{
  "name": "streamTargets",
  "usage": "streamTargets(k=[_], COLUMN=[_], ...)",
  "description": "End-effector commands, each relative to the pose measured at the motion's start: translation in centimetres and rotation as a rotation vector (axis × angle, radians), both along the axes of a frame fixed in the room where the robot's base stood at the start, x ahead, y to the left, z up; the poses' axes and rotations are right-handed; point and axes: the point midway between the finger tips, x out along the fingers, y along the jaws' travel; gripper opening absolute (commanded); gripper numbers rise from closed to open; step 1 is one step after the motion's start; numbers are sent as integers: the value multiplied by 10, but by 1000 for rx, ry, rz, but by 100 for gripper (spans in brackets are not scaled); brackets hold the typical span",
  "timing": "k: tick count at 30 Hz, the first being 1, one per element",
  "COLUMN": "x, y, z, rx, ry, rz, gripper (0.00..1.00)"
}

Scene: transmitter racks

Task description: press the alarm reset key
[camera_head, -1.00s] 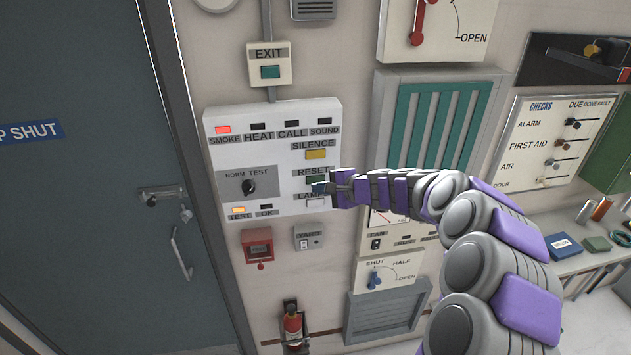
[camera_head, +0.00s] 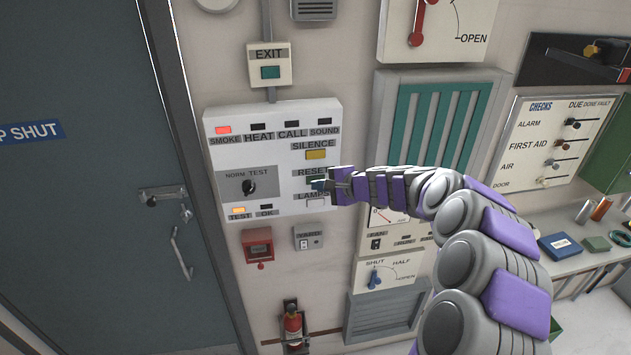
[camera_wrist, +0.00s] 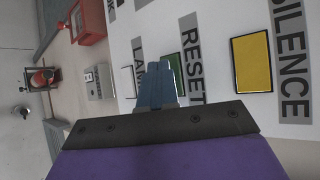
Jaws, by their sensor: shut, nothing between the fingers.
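The alarm panel (camera_head: 222,160) is a white box on the wall, left of my arm. Its green reset key (camera_head: 312,181) sits under the RESET label, between the yellow silence key (camera_head: 316,155) and the white lamps key (camera_head: 316,203). My gripper (camera_head: 319,185) is shut and empty, its tip in front of the green key and partly covering it. In the wrist view the blue-grey fingertips (camera_wrist: 158,78) overlap the edge of the green key (camera_wrist: 176,66), beside the RESET label. I cannot tell whether they touch it.
The smoke lamp (camera_head: 223,130) glows red and the test lamp (camera_head: 238,210) glows orange. A red call box (camera_head: 257,246) and a small yard switch box (camera_head: 308,238) hang below the panel. A closed grey door (camera_head: 90,200) stands at the left.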

Motion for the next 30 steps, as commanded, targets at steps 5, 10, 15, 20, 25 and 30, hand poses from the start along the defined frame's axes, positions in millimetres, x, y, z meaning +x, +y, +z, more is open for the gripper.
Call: streamTargets(k=[5, 10, 15, 20, 25, 30], x=[2, 3, 3, 1, -6, -12], y=[1, 1, 1, 0, -2, -4], z=[0, 0, 0, -1, -1, 0], rx=[0, 1, 0, 1, 2, 1], ry=[0, 1, 0, -1, -1, -1], rz=[0, 0, 0, 0, -1, 1], gripper=[0, 0, 0, 0, 0, 0])
